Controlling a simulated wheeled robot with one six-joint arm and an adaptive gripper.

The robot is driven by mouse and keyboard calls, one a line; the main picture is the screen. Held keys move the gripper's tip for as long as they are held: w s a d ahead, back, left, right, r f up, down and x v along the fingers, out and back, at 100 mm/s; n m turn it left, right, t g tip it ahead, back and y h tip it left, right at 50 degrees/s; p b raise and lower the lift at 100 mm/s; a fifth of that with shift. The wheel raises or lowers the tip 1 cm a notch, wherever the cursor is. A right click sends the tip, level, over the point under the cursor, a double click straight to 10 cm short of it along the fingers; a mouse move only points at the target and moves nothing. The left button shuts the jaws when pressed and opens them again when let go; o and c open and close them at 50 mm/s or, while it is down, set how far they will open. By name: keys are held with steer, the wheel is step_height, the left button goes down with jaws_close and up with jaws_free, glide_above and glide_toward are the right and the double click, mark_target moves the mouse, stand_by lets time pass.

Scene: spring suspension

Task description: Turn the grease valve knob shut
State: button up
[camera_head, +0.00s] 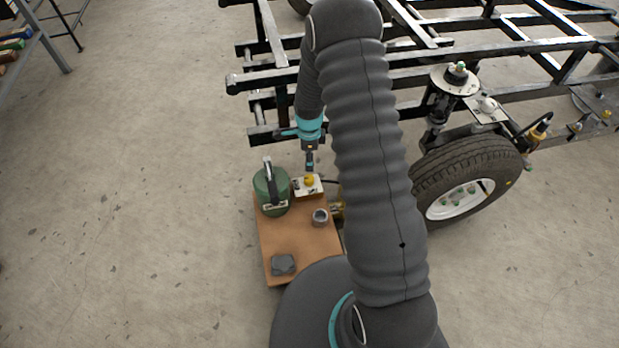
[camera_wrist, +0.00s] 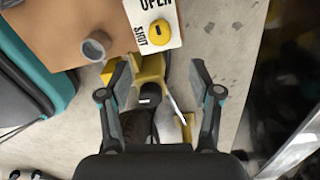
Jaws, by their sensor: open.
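The grease valve knob (camera_wrist: 159,33) is a round yellow knob with a dark mark on its left side. It sits on a white plate (camera_wrist: 135,12) marked OPEN and SHUT, and the mark faces toward the word SHUT. In the head view the knob (camera_head: 309,181) is on a small white block at the back of the brown board. My gripper (camera_wrist: 157,78) is open, its two fingers apart with nothing between them. In the head view my gripper (camera_head: 309,166) points down, just above and behind the knob. In the wrist view the knob lies beyond the fingertips.
The brown board (camera_head: 290,240) holds a green can (camera_head: 270,192), a grey cup (camera_head: 320,217) and a dark grey block (camera_head: 283,265). A yellow stand (camera_wrist: 150,68) is below the fingers. The black frame (camera_head: 270,130) and a wheel (camera_head: 470,150) are close by.

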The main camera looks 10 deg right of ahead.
mark_target(309, 178)
step_height(309, 178, down, 12)
steer(key=shift+r, duration=0.2)
stand_by(0.4)
steer(key=c, duration=1.1)
